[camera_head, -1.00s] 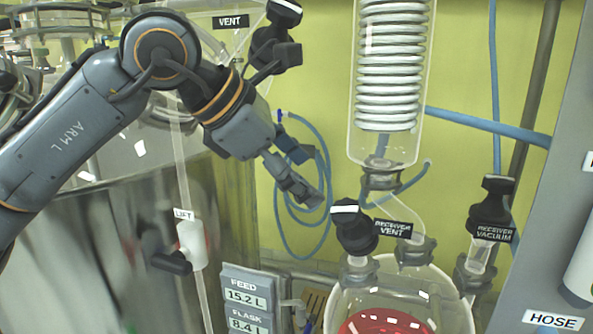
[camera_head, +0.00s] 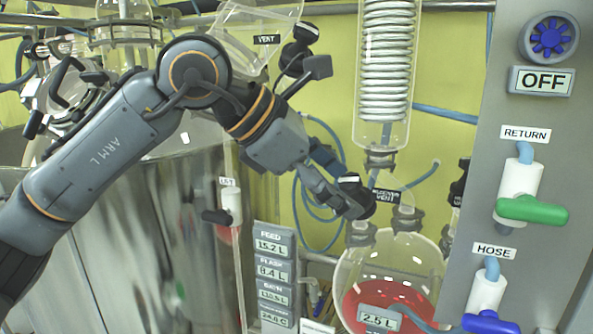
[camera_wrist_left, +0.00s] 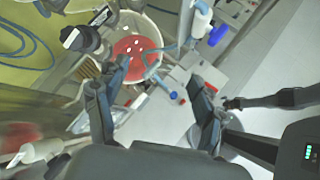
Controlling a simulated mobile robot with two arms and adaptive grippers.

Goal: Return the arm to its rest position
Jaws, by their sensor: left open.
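My left arm (camera_head: 105,150) comes in from the left, bent at a raised elbow, and reaches down to the right. Its gripper (camera_head: 350,203) is in front of or beside the black receiver vent valve (camera_head: 360,192), overlapping it; I cannot tell whether they touch. In the left wrist view the two fingers (camera_wrist_left: 162,88) are wide apart, with nothing held between them. The receiver flask (camera_wrist_left: 135,58) with red liquid lies beyond them. My right gripper is not clearly seen; a dark bar at the right of the wrist view is unclear.
The receiver flask (camera_head: 392,265) stands below the coiled glass condenser (camera_head: 385,70). A grey panel (camera_head: 560,120) with a green return valve (camera_head: 532,209) and a blue hose valve (camera_head: 490,323) is at right. A steel vessel (camera_head: 130,240) and readouts (camera_head: 273,270) are left of the flask.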

